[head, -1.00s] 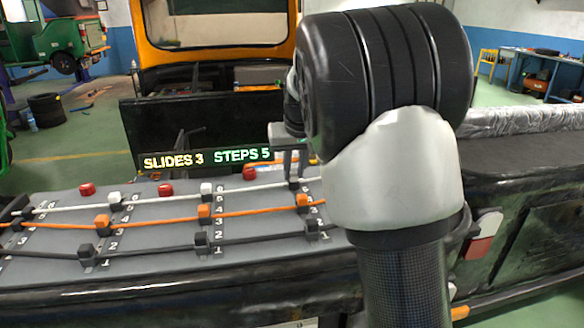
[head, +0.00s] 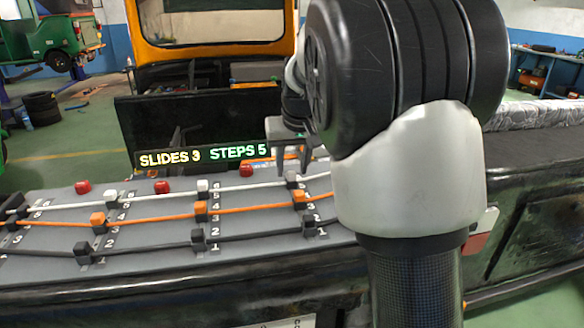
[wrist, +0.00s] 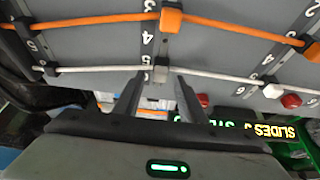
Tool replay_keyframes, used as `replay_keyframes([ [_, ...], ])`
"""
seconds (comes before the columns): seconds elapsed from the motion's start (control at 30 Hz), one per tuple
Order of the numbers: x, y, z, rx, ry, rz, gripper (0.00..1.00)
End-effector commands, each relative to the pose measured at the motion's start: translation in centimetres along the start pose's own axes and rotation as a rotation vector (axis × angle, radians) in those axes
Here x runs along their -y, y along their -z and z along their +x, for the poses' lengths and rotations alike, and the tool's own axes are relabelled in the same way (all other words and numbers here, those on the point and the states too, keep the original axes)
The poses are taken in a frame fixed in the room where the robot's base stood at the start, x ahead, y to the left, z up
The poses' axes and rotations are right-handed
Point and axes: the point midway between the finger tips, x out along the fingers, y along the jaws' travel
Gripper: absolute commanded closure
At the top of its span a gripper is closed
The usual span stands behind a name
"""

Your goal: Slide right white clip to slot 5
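The right white clip (head: 292,180) sits on the white cable at the right-hand numbered rail, looking greyish in shadow. In the wrist view the clip (wrist: 160,74) is beside the printed 5. My gripper (head: 292,162) is just above and behind it in the head view. In the wrist view my gripper (wrist: 159,82) is open, with its two fingers apart and the clip showing between and just beyond the tips. Neither finger seems to touch it. The display (head: 204,156) reads SLIDES 3, STEPS 5.
The grey board (head: 150,237) carries white, orange and black cables with several more clips. Close by are an orange clip (head: 299,200) and a black clip (head: 309,222). Red knobs (head: 162,187) line the back edge. A dark panel (head: 150,120) stands behind the board.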

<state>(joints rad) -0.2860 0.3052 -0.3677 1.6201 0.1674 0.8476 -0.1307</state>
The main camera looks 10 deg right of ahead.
Motion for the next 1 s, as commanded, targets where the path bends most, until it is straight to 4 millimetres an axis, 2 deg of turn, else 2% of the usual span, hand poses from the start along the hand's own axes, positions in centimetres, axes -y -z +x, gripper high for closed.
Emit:
replay_keyframes([
  [0.4,0.0,0.2,-10.2,-0.006,0.001,0.000,0.62],
  [0.6,0.0,0.1,-14.1,-0.003,0.000,0.000,0.62],
  [0.8,0.0,0.1,-16.0,-0.002,0.000,0.000,0.62],
  [1.0,0.0,0.0,-16.3,-0.001,0.000,0.000,0.62],
])
